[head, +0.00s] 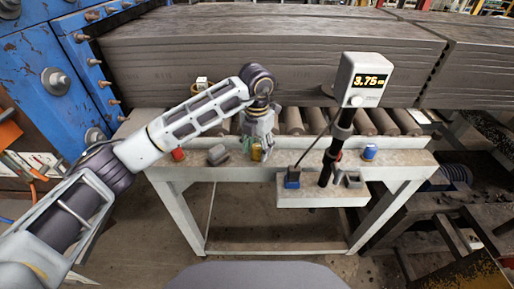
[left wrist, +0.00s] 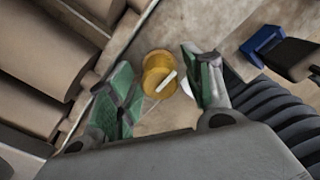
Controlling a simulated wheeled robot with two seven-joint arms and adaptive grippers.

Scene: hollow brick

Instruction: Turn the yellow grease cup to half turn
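The yellow grease cup (head: 256,153) sits on the roller table's front ledge, partly hidden by my left gripper in the head view. In the left wrist view the cup (left wrist: 154,66) is round, with a pale bar mark across its top, slanting. My left gripper (head: 258,148) points down over the cup. I cannot tell whether either finger touches the cup. My right gripper is not in view.
A gauge (head: 362,80) reading about 3.75 stands on a black post to the right. Grey slabs (head: 270,50) lie behind the rollers.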

